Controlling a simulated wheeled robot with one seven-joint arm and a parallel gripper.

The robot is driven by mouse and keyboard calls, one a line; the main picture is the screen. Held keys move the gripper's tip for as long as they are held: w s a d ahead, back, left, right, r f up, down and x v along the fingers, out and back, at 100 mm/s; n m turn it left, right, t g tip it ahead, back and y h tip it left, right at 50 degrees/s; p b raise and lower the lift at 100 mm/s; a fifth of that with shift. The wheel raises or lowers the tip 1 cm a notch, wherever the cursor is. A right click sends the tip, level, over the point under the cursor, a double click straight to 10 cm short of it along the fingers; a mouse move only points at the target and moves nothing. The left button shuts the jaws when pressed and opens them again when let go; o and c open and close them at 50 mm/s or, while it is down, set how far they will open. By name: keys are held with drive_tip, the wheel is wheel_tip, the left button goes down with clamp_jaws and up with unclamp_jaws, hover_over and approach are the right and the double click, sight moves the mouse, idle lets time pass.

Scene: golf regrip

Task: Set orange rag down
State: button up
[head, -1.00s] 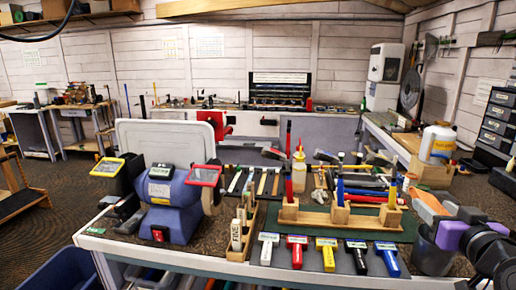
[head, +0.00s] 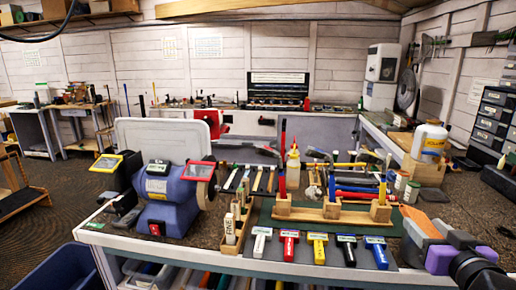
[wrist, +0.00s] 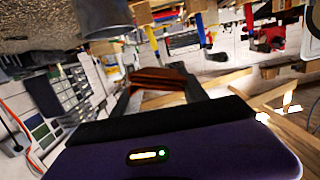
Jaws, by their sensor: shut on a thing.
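The orange rag (head: 421,222) is in my gripper (head: 432,228), at the right front of the bench in the head view. My gripper is shut on it. In the wrist view the rag (wrist: 158,80) is a folded, reddish-orange bundle pinched between the two dark fingertips (wrist: 158,88). I cannot tell whether its underside touches anything. The purple gripper body hides the bench surface below it in the head view.
A grey cup (wrist: 103,18) shows near my gripper in the wrist view. A wooden clamp block (head: 335,212) on a green mat and several coloured-handled tools (head: 318,250) lie left of my gripper. Bare bench (head: 475,215) shows to the right.

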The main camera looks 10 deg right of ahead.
drive_tip(key=s+a+f+n+y, duration=0.1)
drive_tip(key=s+a+f, duration=0.3)
drive_tip(key=a+f, duration=0.3)
drive_tip(key=s+a+f+n+y, duration=0.1)
drive_tip(key=s+a+f, duration=0.3)
drive_tip(key=f, duration=1.3)
drive_tip(key=s+a+f+y, duration=0.2)
drive_tip(key=s+a+f, duration=0.2)
drive_tip(key=a+f, duration=0.7)
drive_tip(key=shift+a+f+n+t, duration=0.35)
drive_tip(key=shift+f+n+t, duration=0.05)
drive_tip(key=shift+w+d, duration=0.1)
